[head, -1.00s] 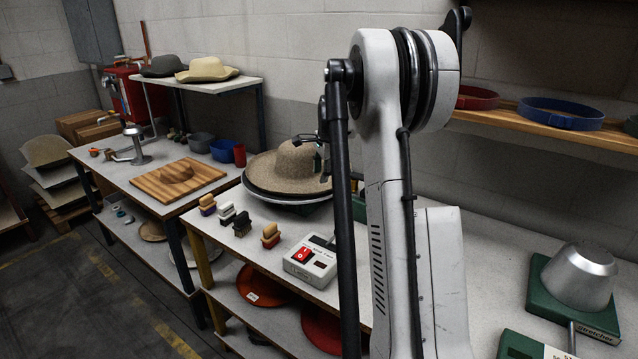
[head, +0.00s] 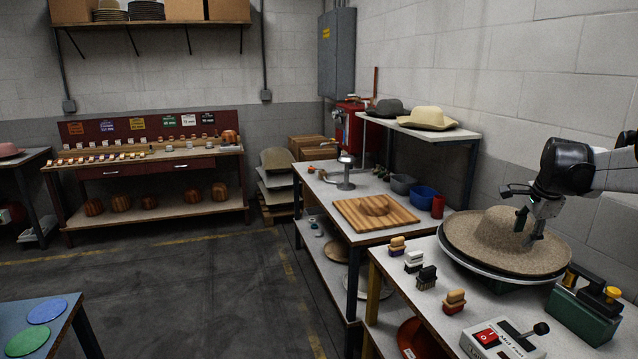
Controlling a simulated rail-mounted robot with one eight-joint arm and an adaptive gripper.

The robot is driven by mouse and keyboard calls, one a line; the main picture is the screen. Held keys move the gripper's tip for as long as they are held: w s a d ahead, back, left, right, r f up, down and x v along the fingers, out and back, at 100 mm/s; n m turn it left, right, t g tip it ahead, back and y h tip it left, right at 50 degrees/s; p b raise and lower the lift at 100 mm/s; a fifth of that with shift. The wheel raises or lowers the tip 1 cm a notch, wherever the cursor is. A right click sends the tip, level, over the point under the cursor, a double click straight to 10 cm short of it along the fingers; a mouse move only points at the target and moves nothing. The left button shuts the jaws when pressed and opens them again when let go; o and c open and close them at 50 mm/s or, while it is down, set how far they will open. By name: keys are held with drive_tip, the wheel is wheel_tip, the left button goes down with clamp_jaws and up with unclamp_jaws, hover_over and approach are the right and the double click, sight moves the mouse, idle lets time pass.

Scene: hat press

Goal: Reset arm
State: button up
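My gripper (head: 530,229) is at the right, pointing down over the tan felt hat (head: 490,236). Its two fingers show a small gap and overlap the right side of the crown in the picture. I cannot tell whether they touch the felt. The hat lies brim down on a round dark plate (head: 455,257) with a pale rim on the right workbench. My arm reaches in from the right edge.
Several small brushes (head: 427,277) stand on the bench left of the hat. A white control box with a red switch (head: 487,338) is in front. A green device (head: 583,316) with a black-and-yellow top stands at the right. A wooden board (head: 350,213) lies on the bench behind.

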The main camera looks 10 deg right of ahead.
drive_tip(key=s+a+r+n, duration=0.2)
drive_tip(key=s+a+n, duration=0.15)
drive_tip(key=a, duration=0.45)
drive_tip(key=s+a+r+n+t, duration=0.15)
drive_tip(key=s+a, duration=0.25)
drive_tip(key=a, duration=0.4)
drive_tip(key=s+a+r+n, duration=0.1)
drive_tip(key=s+a+n, duration=0.25)
drive_tip(key=a, duration=0.45)
drive_tip(key=s+a+f+n, duration=0.2)
drive_tip(key=s+a+n, duration=0.1)
drive_tip(key=s+a, duration=0.2)
drive_tip(key=s+a+f+n+t, duration=0.1)
drive_tip(key=s+a+f+n, duration=0.2)
drive_tip(key=s+a, duration=0.3)
drive_tip(key=s+a+f+n+t+y, duration=0.1)
drive_tip(key=s+a+f+n, duration=0.2)
drive_tip(key=s+a+n, duration=0.2)
drive_tip(key=shift+s+a+b, duration=0.15)
drive_tip(key=shift+s+b, duration=0.2)
drive_tip(key=shift+s, duration=0.65)
